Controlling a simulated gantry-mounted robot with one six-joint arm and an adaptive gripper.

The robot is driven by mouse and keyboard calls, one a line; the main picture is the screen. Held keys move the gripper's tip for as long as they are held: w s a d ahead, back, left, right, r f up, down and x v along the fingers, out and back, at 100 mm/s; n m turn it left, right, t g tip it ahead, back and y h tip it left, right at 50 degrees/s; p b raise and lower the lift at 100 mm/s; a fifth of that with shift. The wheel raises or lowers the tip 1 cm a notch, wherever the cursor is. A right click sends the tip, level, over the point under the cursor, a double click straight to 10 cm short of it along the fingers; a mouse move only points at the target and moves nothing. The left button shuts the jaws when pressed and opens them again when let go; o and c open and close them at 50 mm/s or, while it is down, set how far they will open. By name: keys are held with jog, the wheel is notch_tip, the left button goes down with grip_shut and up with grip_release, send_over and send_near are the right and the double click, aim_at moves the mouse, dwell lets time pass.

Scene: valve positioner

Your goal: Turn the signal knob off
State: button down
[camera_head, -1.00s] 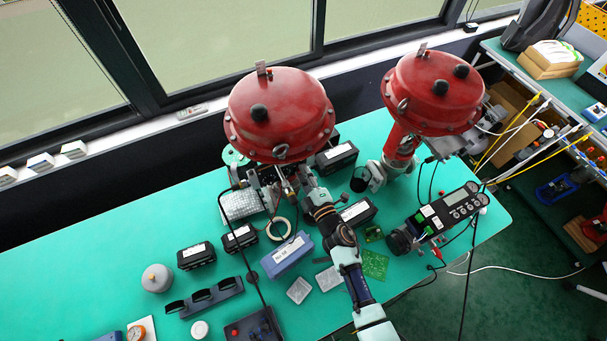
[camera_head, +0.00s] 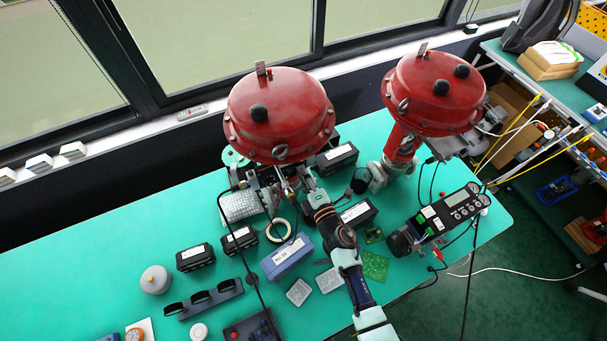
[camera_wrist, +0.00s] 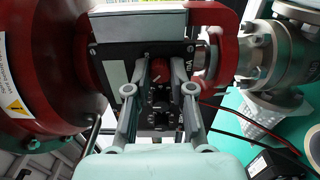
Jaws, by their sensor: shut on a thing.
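The valve positioner (camera_wrist: 115,50) is a dark box with a pale top, framed by red metal in the wrist view. A small red knob (camera_wrist: 160,75) is on its front face. My gripper (camera_wrist: 161,72) has one finger on each side of this knob and is shut on it. The knob's marking and setting are too small to read. In the head view my gripper (camera_head: 304,182) reaches in under the left red actuator (camera_head: 278,115). The knob and fingertips are too small to make out there.
A second red actuator (camera_head: 432,92) stands to the right. Black boxes, a blue box (camera_head: 287,257) and a handheld calibrator (camera_head: 450,212) lie on the green table (camera_head: 100,250). Thin cables run near my arm. Red and black wires (camera_wrist: 240,122) pass right of the positioner.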

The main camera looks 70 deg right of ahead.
jog(key=c, duration=1)
grip_release()
jog(key=v, duration=1.2)
jog(key=shift+a, duration=0.1)
